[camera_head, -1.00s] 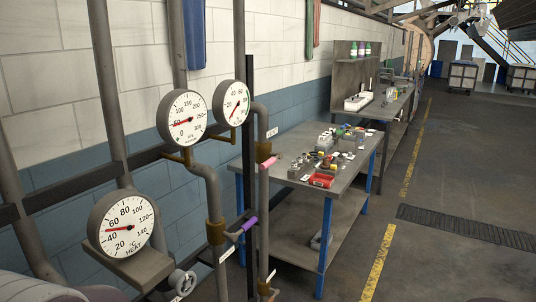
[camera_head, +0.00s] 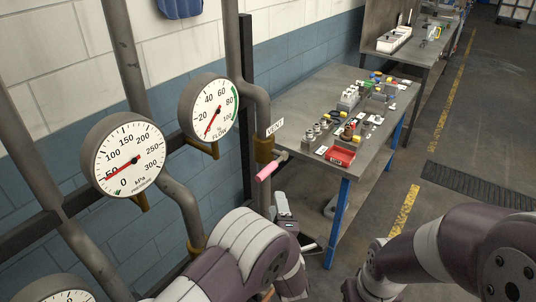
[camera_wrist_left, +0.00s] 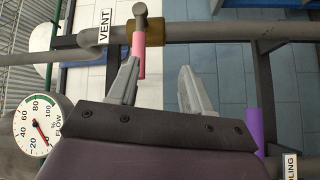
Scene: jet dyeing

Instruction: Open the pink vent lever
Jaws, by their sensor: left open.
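The pink vent lever (camera_head: 269,171) sticks out from the brass valve (camera_head: 264,150) on the vertical pipe, just below the VENT label (camera_head: 275,127). My left gripper (camera_head: 298,222) is just below and to the right of the lever in the head view, its body partly hidden by my arm. In the left wrist view the gripper (camera_wrist_left: 158,68) is open. The lever (camera_wrist_left: 139,52) lies close along the inner side of the left finger's tip; I cannot tell whether they touch. The other finger is clear of it. My right gripper is out of view; part of my right arm shows.
A pressure gauge (camera_head: 124,155) and a flow gauge (camera_head: 208,109) stand left of the lever. A purple handle (camera_wrist_left: 254,128) is right of the gripper in the wrist view.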

